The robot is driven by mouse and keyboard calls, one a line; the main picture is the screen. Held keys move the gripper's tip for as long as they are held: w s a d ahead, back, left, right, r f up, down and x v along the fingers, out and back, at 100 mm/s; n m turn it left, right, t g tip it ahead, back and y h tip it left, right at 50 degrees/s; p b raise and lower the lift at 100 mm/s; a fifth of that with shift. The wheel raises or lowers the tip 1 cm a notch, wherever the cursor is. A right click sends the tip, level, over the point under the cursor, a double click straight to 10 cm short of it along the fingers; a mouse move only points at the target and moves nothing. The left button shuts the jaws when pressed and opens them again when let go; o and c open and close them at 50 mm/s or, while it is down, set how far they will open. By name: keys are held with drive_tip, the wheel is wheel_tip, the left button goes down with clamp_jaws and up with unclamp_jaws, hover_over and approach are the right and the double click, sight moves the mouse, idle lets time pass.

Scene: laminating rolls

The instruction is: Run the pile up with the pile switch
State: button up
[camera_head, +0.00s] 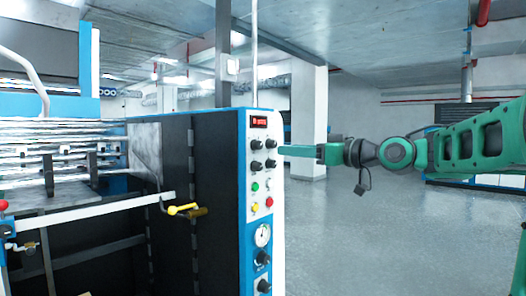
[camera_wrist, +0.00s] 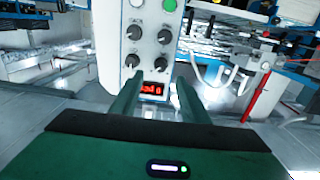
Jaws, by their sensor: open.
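The control panel (camera_head: 261,185) is the narrow white and blue end face of the machine. It carries a lit red display (camera_head: 260,122), several black knobs (camera_head: 256,144), green, yellow and red buttons, and a round gauge (camera_head: 263,235). I cannot read labels, so I cannot tell which control is the pile switch. My gripper (camera_head: 284,150) reaches in from the right beside the upper knobs; contact cannot be judged. In the wrist view the panel is upside down, with the display (camera_wrist: 152,88) between my open, empty fingers (camera_wrist: 158,82) and the knobs (camera_wrist: 161,63) beyond.
The machine's open bay (camera_head: 95,245) lies left of the panel, with a white bar (camera_head: 90,213) and a yellow handle (camera_head: 183,209) sticking out. A pillar (camera_head: 308,120) stands behind. The grey floor (camera_head: 390,220) right of the panel is clear.

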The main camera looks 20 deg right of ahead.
sight(261, 146)
drive_tip(key=x, duration=1)
drive_tip(key=shift+w+a+r, duration=0.3)
drive_tip(key=shift+r, duration=0.1)
clamp_jaws()
